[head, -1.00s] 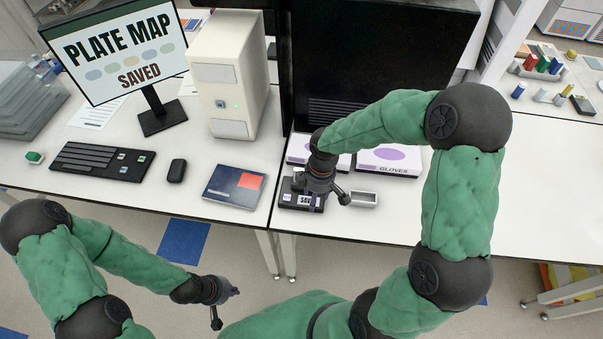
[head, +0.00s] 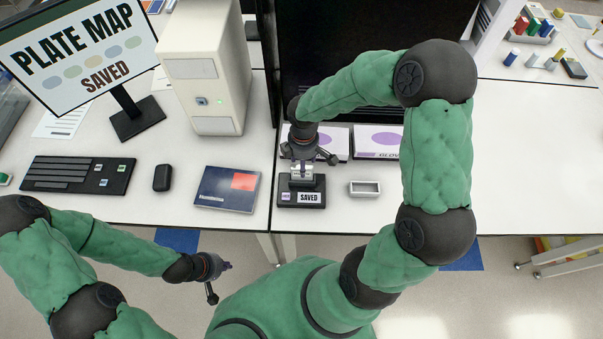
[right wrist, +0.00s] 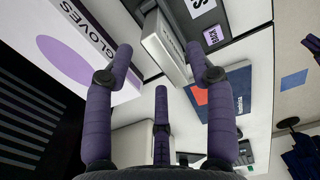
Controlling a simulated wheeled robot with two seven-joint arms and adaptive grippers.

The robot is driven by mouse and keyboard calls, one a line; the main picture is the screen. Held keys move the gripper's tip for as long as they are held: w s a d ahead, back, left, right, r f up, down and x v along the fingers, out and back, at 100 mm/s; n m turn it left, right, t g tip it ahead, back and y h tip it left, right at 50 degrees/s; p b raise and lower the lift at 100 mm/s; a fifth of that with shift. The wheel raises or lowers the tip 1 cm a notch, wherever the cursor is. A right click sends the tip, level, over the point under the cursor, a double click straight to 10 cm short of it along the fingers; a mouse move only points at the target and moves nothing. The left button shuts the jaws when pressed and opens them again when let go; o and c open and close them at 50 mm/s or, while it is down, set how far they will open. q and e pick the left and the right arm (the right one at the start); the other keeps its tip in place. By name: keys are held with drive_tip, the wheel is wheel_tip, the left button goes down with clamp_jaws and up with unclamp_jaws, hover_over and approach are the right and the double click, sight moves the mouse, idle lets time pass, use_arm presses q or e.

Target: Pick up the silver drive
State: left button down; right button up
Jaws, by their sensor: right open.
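The silver drive (head: 303,173) stands upright at the black dock (head: 287,199), whose front label reads SAVED. In the right wrist view the silver drive (right wrist: 165,46) is a pale block beside the dark dock (right wrist: 207,22). My right gripper (head: 309,158) is just above and behind the drive, open, with nothing held. In the right wrist view its fingers (right wrist: 160,55) are spread, with the drive showing between and beyond their tips. Whether they touch it is unclear. My left gripper (head: 221,277) is low in front of the table, fingers apart and empty.
A small open metal tray (head: 365,195) sits right of the dock. Glove boxes (head: 378,140) lie behind it, before a large black panel. A blue book (head: 222,196), mouse (head: 162,178) and keyboard (head: 60,177) lie to the left. The right tabletop is clear.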

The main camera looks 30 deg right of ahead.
drive_tip(key=shift+a+f, duration=0.2)
drive_tip(key=shift+f, duration=2.4)
clamp_jaws()
